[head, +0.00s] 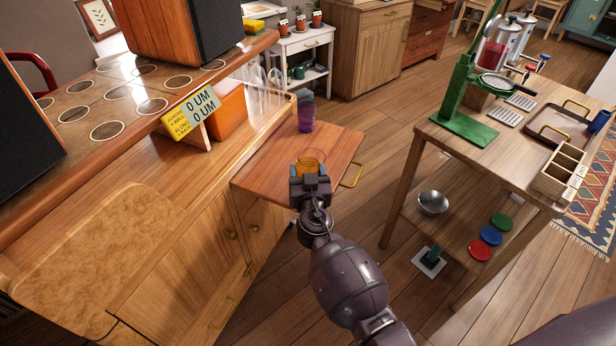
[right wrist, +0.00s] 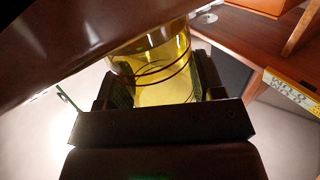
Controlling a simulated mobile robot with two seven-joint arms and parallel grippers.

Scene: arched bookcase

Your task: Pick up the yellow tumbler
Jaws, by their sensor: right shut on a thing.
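The yellow tumbler (head: 312,159) is clear amber glass and shows just beyond the fingers of my right gripper (head: 311,172) in the head view. In the right wrist view the tumbler (right wrist: 155,70) sits between the two fingers (right wrist: 152,90), which are shut on its sides. In the head view it appears over the pull-out wooden leaf (head: 265,178); I cannot tell whether it touches the leaf. My left gripper is not in view.
A purple-blue tumbler (head: 306,115) stands at the leaf's far side. Left are an orange box (head: 229,112) and a yellow sign (head: 178,122). A brass handle (head: 352,175) juts from the leaf's right edge. A wooden table (head: 455,143) stands right, with floor between.

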